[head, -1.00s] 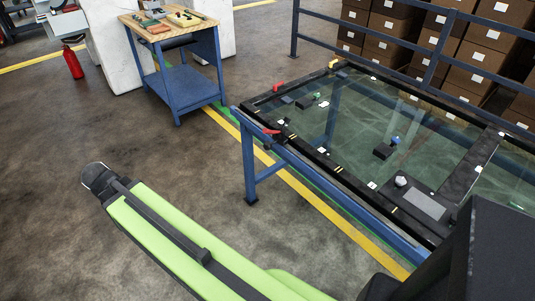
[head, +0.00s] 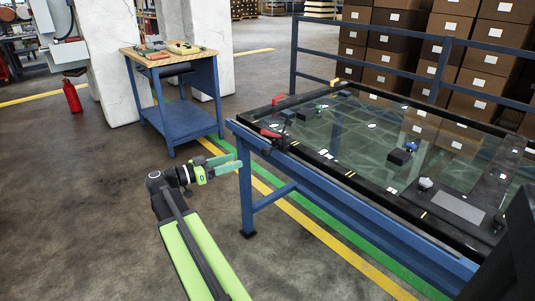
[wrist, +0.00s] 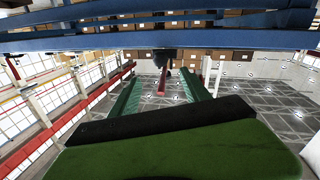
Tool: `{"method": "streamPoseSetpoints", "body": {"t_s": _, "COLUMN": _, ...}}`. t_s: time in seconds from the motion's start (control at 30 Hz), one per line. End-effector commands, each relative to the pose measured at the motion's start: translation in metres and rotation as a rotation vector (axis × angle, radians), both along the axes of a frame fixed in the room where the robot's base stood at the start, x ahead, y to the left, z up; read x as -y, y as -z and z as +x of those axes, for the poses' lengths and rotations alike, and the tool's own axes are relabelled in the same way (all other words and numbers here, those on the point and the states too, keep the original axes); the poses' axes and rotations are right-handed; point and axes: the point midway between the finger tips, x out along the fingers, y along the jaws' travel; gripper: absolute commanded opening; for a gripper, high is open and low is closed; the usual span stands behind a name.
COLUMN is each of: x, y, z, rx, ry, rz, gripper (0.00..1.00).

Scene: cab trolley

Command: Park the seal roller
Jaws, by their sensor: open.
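My gripper (head: 238,163) has two green fingers, apart and empty, pointing right just left of the near corner of the blue trolley (head: 345,205). Its fingers also show in the wrist view (wrist: 160,82), with a gap between them. A red-handled tool (head: 271,134) lies on the near left corner of the trolley's black frame, right of and beyond my gripper. I cannot tell for certain whether it is the seal roller.
A wooden-topped blue bench (head: 172,60) with tools stands behind, left of the trolley. A red extinguisher (head: 71,96) stands by white pillars. Stacked brown boxes (head: 460,50) and a blue railing (head: 400,55) are behind the trolley. The floor left of my arm is clear.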

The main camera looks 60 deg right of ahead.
Motion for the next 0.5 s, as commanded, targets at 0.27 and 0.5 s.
{"method": "streamPoseSetpoints", "body": {"t_s": 0.27, "x": 0.063, "y": 0.0, "z": -0.036, "rx": 0.0, "ry": 0.002, "rz": 0.002, "gripper": 0.55}}
{"method": "streamPoseSetpoints", "body": {"t_s": 0.5, "x": 0.106, "y": 0.001, "z": -0.06, "rx": 0.0, "ry": 0.001, "rz": 0.002, "gripper": 0.55}}
